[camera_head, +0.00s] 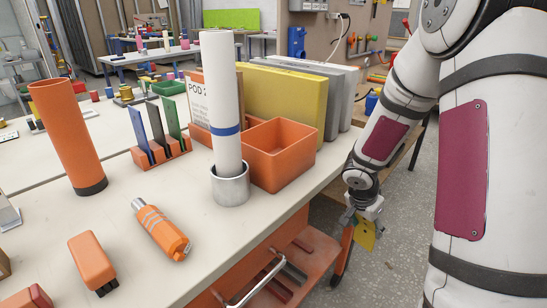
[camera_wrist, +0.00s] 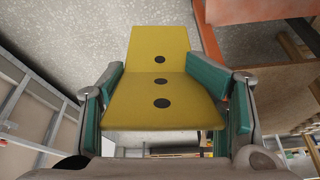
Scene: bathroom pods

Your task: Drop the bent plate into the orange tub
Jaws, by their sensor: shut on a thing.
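The bent plate (camera_wrist: 160,95) is yellow with black dots in a row and a bend across it. My gripper (camera_wrist: 165,85) is shut on it, with a green-padded finger at each side in the wrist view. In the head view my gripper (camera_head: 362,212) hangs off the right side of the table, and part of the yellow plate (camera_head: 365,235) shows below it, over the floor. The orange tub (camera_head: 280,167) stands on the table near its right edge, open at the top, to the left of my gripper. Its floor is mostly hidden.
A tall white tube with a blue band (camera_head: 221,100) stands in a metal cup (camera_head: 231,186) beside the tub. Yellow and grey panels (camera_head: 285,100) stand behind the tub. An orange cylinder (camera_head: 68,135) and an orange tool (camera_head: 161,229) are farther left.

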